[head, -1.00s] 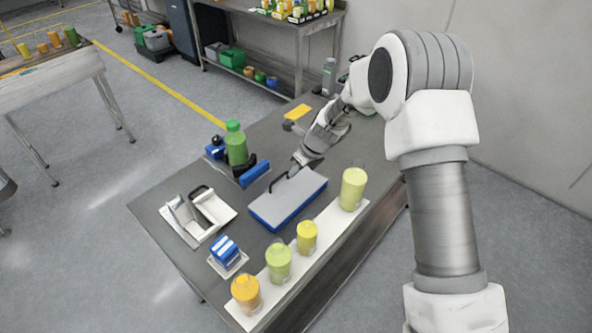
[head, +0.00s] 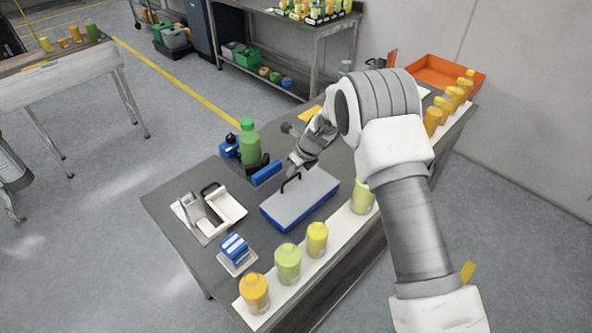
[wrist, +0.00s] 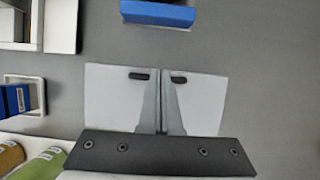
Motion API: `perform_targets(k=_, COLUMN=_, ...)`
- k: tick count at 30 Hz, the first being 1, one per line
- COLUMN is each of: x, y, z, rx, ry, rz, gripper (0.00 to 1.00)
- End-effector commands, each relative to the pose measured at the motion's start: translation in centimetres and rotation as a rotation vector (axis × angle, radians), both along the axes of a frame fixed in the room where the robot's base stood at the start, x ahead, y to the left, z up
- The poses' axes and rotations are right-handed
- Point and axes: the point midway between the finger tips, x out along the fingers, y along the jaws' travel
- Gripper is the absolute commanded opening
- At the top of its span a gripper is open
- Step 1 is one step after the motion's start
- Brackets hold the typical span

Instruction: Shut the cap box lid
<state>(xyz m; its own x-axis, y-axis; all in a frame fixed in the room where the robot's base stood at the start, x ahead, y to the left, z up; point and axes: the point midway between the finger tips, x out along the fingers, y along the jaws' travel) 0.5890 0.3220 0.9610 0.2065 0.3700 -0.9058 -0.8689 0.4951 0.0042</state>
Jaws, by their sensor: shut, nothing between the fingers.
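The cap box (head: 268,218) is a blue box on the grey table. Its pale grey lid (head: 305,197) lies flat over it, with no gap that I can make out. A black handle (head: 290,183) sits near the lid's far edge. My gripper (head: 292,165) points down at that far edge, close to the handle. In the wrist view the shut, empty fingers (wrist: 161,120) cover the middle of the lid (wrist: 110,100), with dark handle parts (wrist: 139,76) showing on both sides. I cannot tell whether the fingertips touch the handle or lid.
A blue bar (head: 266,173) and a green bottle (head: 250,142) stand left of my gripper. A white holder (head: 227,207) and a stack of blue pieces (head: 235,248) are left of the box. Filled bottles (head: 288,263) line the white strip along the front edge.

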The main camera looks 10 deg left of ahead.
Motion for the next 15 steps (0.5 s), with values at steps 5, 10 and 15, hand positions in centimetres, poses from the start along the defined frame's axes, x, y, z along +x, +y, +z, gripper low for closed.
perform_targets(k=5, x=0.13, y=0.26, z=-0.48, rx=0.0, ry=0.001, rz=0.0, gripper=0.0)
perform_targets(k=10, x=0.18, y=0.34, z=-0.52, rx=0.0, ry=0.001, rz=0.0, gripper=0.0)
perform_targets(k=15, x=0.17, y=0.35, z=-0.52, rx=0.0, ry=0.001, rz=0.0, gripper=0.0)
